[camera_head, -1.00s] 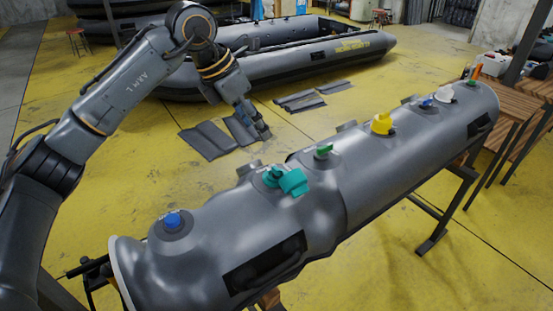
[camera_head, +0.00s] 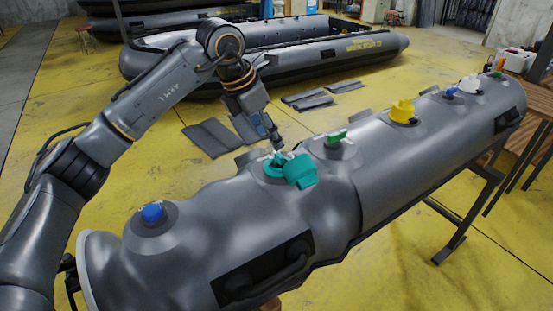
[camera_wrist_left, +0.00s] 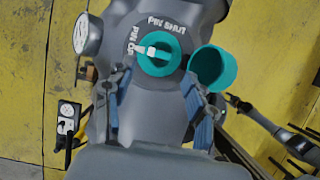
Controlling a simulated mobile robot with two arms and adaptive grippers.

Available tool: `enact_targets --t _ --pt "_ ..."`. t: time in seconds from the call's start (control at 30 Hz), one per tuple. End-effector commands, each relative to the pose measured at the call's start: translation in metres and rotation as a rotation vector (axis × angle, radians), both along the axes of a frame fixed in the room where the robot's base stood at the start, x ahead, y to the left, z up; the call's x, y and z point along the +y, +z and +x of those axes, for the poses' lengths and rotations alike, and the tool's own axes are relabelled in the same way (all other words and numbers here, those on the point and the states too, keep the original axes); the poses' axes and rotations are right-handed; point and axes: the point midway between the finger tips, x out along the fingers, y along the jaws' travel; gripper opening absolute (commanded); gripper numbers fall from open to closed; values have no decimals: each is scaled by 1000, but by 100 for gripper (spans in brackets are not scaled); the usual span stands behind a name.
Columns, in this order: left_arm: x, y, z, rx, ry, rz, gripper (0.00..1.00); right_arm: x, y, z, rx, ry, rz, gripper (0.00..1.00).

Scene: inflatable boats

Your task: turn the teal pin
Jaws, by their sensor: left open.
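The teal valve (camera_head: 272,169) sits on top of the grey tube. In the left wrist view the teal pin (camera_wrist_left: 157,53) is in its middle, with a pale bar pointing left, toward the lettering that begins "PIN OP". "PIN SHUT" is printed above it. The teal cap (camera_head: 301,171) is off the valve and lies beside it, to the right; it also shows in the left wrist view (camera_wrist_left: 214,68). My left gripper (camera_head: 272,138) is just behind and above the valve. Its fingers are open and empty, one on each side below the pin in the wrist view (camera_wrist_left: 155,82). My right gripper is not seen.
Along the tube stand a blue valve (camera_head: 153,213), a green one (camera_head: 337,137), a yellow one (camera_head: 402,111) and others farther off. A gauge (camera_wrist_left: 88,34) shows left of the pin. A grey boat (camera_head: 300,55) and flat panels (camera_head: 212,138) lie on the yellow floor behind.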

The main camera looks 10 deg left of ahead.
Motion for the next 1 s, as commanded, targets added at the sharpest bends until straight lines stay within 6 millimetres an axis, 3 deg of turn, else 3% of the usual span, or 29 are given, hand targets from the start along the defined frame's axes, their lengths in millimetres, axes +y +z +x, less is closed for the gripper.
enact_targets --t 0.03,0.1,0.3,0.73,1.0 --pt "-3 -17 3 2 -1 -1 56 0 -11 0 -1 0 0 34" --pt "-7 -28 7 1 -1 -1 56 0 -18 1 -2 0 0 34" --pt "-14 -51 14 0 1 -1 56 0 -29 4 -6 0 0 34" --pt "-17 -58 17 -1 0 -1 56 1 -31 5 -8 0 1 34" --pt "-17 -58 17 -1 0 -1 3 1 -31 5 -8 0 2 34"
